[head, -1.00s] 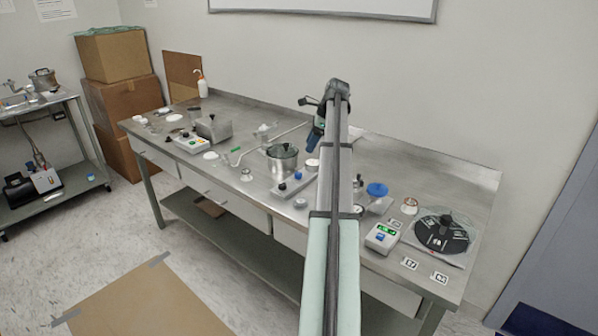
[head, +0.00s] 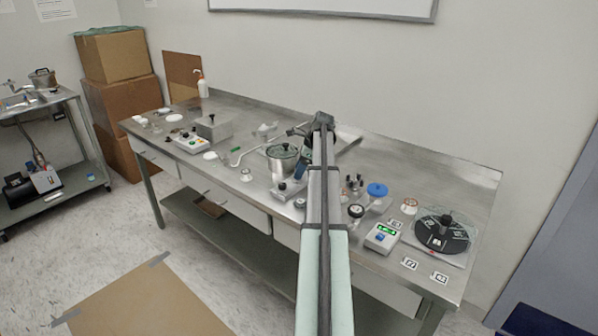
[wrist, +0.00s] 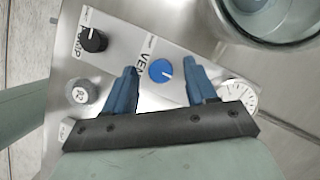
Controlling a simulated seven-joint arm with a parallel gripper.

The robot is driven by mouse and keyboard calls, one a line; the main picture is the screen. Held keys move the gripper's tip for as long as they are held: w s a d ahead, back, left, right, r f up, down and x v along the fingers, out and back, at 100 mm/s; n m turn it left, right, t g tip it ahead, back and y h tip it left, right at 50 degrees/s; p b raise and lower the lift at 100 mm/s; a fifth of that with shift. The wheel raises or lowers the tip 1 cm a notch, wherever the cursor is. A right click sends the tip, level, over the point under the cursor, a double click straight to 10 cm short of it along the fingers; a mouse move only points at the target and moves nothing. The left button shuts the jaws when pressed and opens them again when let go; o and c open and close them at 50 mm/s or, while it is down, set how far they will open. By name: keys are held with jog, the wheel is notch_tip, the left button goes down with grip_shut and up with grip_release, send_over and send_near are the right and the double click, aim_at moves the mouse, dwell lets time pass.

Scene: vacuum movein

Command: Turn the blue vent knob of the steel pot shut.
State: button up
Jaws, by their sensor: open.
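The blue vent knob (wrist: 161,70) sits on a light panel (wrist: 125,28) marked VENT, beside the steel pot. In the wrist view it shows between the two blue fingertips of my open gripper (wrist: 160,75), with a gap on each side. I cannot tell how far above the knob the fingers are. The steel pot (wrist: 285,12) shows at the top right of the wrist view. In the head view the pot (head: 281,166) stands left of my gripper (head: 303,166), and the vent knob cannot be made out there.
A black knob (wrist: 94,40) is on the same panel, left of the blue one. A grey knob (wrist: 80,90) and a white dial (wrist: 240,96) lie near my fingers. In the head view, a blue-topped item (head: 377,190) and a black disc (head: 441,232) stand to the right.

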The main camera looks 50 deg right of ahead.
jog(key=shift+w+a+f, duration=0.1)
jog(key=shift+w+f, duration=0.05)
jog(key=shift+f, duration=0.35)
jog(key=shift+c, duration=0.2)
jog(key=c, duration=1)
jog(key=shift+n, duration=0.3)
jog(key=n, duration=0.2)
jog(key=n+g+y, duration=0.1)
jog(key=n, duration=0.1)
jog(key=shift+w+n+y, duration=0.15)
jog(key=shift+n+y, duration=0.15)
jog(key=shift+n, duration=0.1)
jog(key=n+g, duration=0.1)
jog(key=n, duration=0.2)
jog(key=n+g, duration=0.1)
jog(key=n, duration=0.2)
jog(key=shift+g, duration=0.4)
jog(key=shift+n, duration=0.3)
